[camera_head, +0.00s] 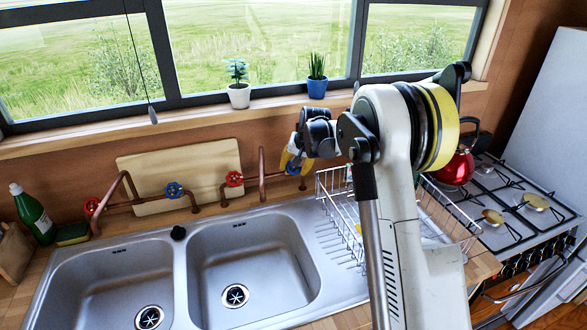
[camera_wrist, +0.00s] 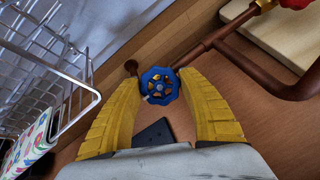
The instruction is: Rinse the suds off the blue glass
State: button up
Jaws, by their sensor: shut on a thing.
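My gripper (camera_head: 288,159) is at the back of the counter, right of the right sink basin (camera_head: 250,262). In the wrist view its yellow fingers are shut on the blue valve knob (camera_wrist: 161,86) of the right copper tap (camera_wrist: 207,45). In the head view this blue knob (camera_head: 294,167) is partly covered by the gripper. The tap's red valve knob (camera_head: 234,179) is to its left. I see no water running. The blue glass is not visible in either view, and no suds show. Both basins look empty, though my arm hides part of the area to the right.
A wire dish rack (camera_head: 345,205) stands just right of my gripper, close to the arm. A second tap with red and blue (camera_head: 173,190) knobs is at the left. A wooden board (camera_head: 182,172) leans behind the taps. A red kettle (camera_head: 456,167) sits on the stove.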

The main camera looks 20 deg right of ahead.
jog(key=shift+n, duration=0.3)
jog(key=n, duration=0.3)
jog(key=shift+h+p, duration=0.3)
jog(key=shift+h, duration=0.1)
jog(key=shift+n+h, duration=0.5)
jog(key=shift+n, duration=1.7)
jog(key=o, duration=1.2)
jog(key=d+v, duration=0.1)
jog(key=v, duration=1.1)
jog(key=shift+a, duration=0.45)
